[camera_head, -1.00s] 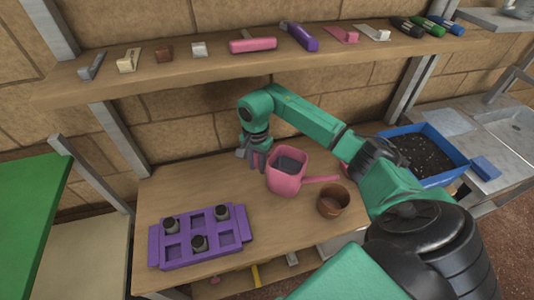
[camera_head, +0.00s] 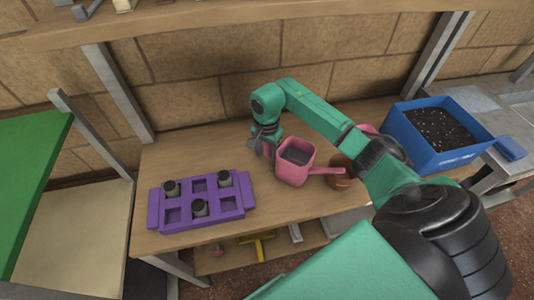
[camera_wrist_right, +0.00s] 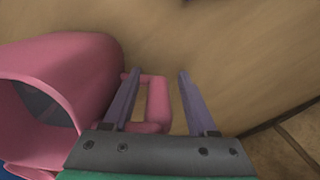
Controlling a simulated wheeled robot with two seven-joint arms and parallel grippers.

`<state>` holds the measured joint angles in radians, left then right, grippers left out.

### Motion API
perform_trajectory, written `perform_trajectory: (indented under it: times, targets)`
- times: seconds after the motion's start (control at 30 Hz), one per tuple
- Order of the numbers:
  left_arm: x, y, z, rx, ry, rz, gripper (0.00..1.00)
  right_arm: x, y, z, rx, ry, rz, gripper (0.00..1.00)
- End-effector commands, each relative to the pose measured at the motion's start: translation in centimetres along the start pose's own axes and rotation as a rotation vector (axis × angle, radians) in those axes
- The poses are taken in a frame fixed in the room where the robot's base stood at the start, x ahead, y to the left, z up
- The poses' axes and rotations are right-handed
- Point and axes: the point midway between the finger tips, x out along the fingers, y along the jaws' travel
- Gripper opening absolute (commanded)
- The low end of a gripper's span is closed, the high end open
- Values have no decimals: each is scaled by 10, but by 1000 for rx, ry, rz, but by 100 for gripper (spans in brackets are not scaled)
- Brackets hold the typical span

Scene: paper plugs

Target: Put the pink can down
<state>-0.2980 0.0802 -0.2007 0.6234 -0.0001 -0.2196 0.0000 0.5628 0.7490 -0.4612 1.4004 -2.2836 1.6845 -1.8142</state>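The pink can (camera_head: 291,172) is a watering can with an open top and a spout pointing right. It appears to stand upright on the wooden table (camera_head: 300,215), right of the purple tray. My right gripper (camera_head: 265,149) is at its left side, by the handle. In the right wrist view, my right gripper (camera_wrist_right: 158,88) is open. The handle (camera_wrist_right: 158,103) of the pink can lies between the fingers, with gaps visible beside it. The can's body (camera_wrist_right: 85,75) is left of the fingers. My left gripper is not in view.
A purple tray (camera_head: 187,211) with several slots and dark plugs stands at left. A brown pot (camera_head: 341,181) is close by the can's spout, partly hidden. A blue soil bin (camera_head: 455,160) is at right. A wooden shelf (camera_head: 220,30) crosses above.

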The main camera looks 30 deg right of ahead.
Motion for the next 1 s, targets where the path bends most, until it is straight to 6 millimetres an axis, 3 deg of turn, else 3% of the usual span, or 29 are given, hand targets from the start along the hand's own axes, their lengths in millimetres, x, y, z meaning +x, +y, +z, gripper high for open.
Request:
perform_trajectory:
  times: [0.27,0.43,0.8,1.0]
  targets:
    - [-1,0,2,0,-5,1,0,-2,0,0,0,-1,0,57]
    - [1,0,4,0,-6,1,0,-14,-1,-1,0,2,-3,57]
    - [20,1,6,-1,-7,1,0,-93,-1,-1,0,3,-4,57]
    - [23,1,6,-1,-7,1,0,-121,0,0,0,1,-2,57]
